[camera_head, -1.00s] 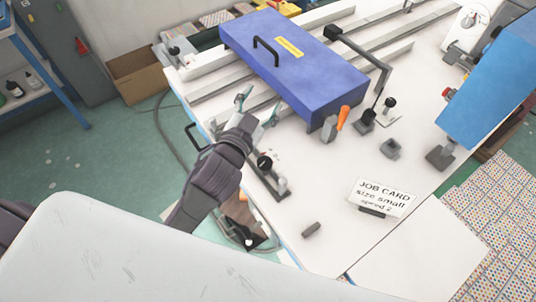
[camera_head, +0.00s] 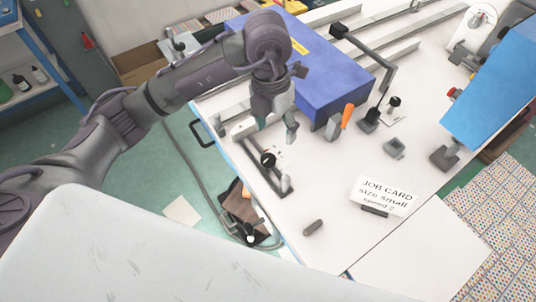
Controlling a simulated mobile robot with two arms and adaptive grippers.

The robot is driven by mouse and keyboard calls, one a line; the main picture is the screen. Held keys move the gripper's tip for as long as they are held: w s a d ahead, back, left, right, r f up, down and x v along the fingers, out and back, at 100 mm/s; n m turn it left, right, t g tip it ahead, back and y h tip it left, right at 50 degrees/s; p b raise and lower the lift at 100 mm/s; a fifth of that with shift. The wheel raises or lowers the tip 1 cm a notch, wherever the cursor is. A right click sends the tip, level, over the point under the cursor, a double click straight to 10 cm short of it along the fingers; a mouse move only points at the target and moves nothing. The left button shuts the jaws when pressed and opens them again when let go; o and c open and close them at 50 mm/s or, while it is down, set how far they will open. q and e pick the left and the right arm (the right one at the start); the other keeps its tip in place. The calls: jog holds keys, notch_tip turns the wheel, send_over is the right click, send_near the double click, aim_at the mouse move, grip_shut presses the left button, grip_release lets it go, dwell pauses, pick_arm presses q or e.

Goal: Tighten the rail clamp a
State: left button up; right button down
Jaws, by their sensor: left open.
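My left gripper (camera_head: 277,127) is open and points down over the table's left part, its fingertips apart. My left forearm hides part of the rails and the blue box. My right gripper is not in view.
A blue box (camera_head: 335,85) stands just behind the gripper, with an orange-handled tool (camera_head: 347,115) beside it.

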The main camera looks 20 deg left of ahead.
aim_at(268, 158)
pick_arm(q)
jog(key=shift+y, duration=0.6)
jog(key=f+p, duration=0.1)
jog(key=f, duration=0.3)
jog(key=a+f+p, duration=0.1)
jog(key=f, duration=0.3)
jog(key=f+p, duration=0.1)
jog(key=f, duration=0.3)
jog(key=shift+w+a, duration=0.2)
jog(key=shift+a, duration=0.15)
jog(key=shift+f, duration=0.7)
jog(key=c, duration=1.1)
